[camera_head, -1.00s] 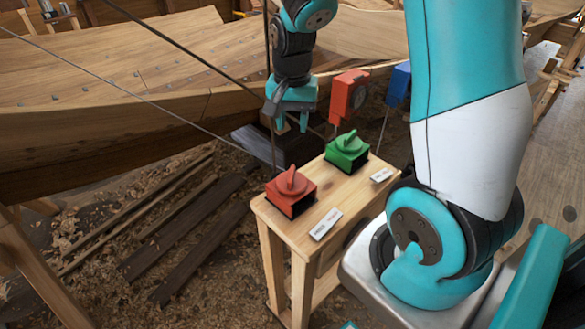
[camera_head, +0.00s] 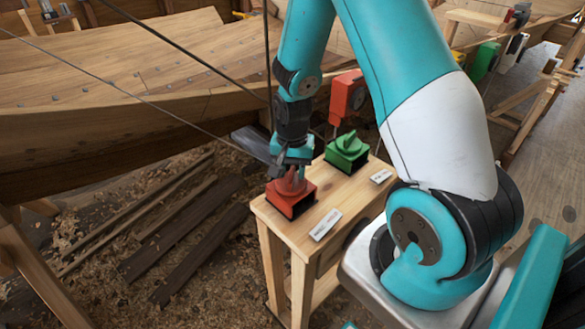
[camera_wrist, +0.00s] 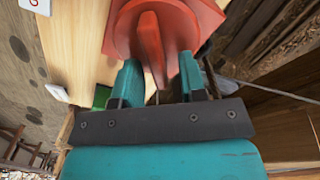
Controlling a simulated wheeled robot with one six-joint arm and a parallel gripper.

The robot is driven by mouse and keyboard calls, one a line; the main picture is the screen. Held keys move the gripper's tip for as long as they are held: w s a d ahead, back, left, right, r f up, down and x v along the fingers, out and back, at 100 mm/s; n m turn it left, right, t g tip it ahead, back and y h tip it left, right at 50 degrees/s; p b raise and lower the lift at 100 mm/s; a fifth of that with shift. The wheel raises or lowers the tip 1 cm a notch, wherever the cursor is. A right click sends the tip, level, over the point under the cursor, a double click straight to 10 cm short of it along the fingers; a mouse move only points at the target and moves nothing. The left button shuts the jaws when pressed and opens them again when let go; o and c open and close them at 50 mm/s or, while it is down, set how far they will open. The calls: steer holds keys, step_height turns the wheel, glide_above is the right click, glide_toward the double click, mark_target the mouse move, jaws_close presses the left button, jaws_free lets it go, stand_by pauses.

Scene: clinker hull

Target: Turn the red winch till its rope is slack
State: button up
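The red winch (camera_head: 292,203) is a red block with a raised finned knob on the front end of a wooden bench. My gripper (camera_head: 290,174) points down over the knob. In the wrist view, the red knob's fin (camera_wrist: 152,45) stands between the two teal fingers of my gripper (camera_wrist: 160,72). The fingers are apart, with a gap showing on the left of the fin; contact on the right side is unclear. A thin taut-looking rope (camera_head: 267,70) runs straight down towards the red winch; its lower end is hidden behind my gripper.
A green winch (camera_head: 347,150) sits behind the red one on the bench (camera_head: 318,208), with white label plates (camera_head: 326,225) beside them. A red box (camera_head: 347,95) stands behind. The wooden hull (camera_head: 120,90) fills the left, and ropes cross above it. Planks lie on the shavings.

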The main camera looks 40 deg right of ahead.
jaws_close()
steer(key=shift+n, duration=0.3)
steer(key=n, duration=0.4)
steer(key=shift+w+a+n+p, duration=0.25)
steer(key=shift+a+n+p, duration=0.05)
steer(key=shift+a, duration=0.05)
steer(key=n, duration=0.4)
steer(key=shift+a, duration=0.3)
steer(key=shift+n, duration=0.3)
jaws_free()
